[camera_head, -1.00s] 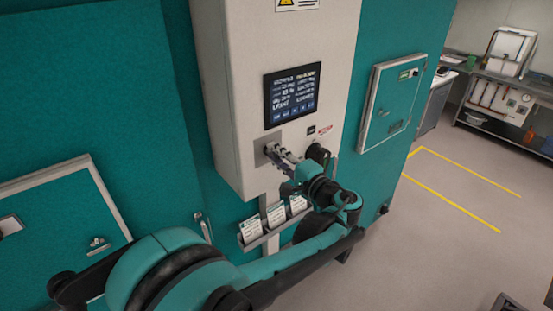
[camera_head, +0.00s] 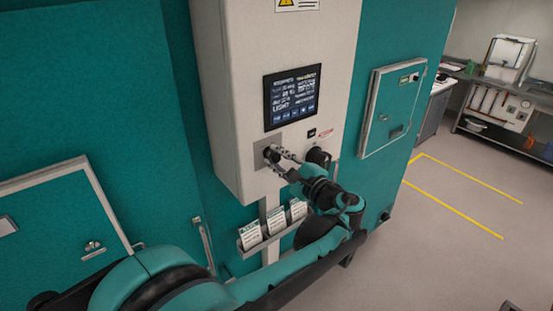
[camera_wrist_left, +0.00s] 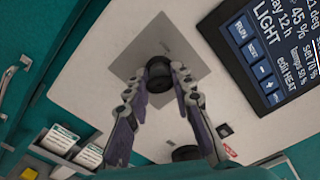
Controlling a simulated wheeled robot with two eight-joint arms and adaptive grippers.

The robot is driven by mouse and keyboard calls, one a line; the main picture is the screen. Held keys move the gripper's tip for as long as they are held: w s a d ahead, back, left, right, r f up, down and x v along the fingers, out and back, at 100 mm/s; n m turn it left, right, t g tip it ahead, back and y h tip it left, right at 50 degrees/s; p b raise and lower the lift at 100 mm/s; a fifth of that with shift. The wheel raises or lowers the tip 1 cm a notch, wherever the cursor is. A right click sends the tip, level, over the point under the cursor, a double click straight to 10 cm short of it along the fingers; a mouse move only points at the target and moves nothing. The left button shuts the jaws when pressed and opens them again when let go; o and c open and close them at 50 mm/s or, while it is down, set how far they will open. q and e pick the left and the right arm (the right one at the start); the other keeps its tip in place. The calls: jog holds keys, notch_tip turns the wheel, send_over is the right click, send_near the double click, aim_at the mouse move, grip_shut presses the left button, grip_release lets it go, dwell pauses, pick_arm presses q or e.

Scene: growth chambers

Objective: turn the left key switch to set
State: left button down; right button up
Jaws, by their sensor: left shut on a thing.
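The left key switch (camera_head: 268,155) is a dark round knob on a square grey plate, low on the white control box. It shows in the wrist view (camera_wrist_left: 158,70) at the middle of its tilted plate. My left gripper (camera_head: 277,155) comes at it from the front right, with its fingertips (camera_wrist_left: 157,78) closed on the knob's sides. The fingers hide part of the switch, and no position mark is readable. A second dark knob (camera_head: 318,156) sits to the right, partly behind my left wrist. My right gripper is not in view.
A lit display (camera_head: 291,97) is above the switches. Below the box, a rack holds several white cards (camera_head: 275,218). Teal doors with handles flank the box (camera_head: 392,108). The floor at right is open, with yellow lines (camera_head: 455,205).

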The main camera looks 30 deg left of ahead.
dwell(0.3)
pick_arm(q)
jog(key=c, duration=1.3)
grip_release()
jog(key=v, duration=1.2)
jog(key=shift+f, duration=0.1)
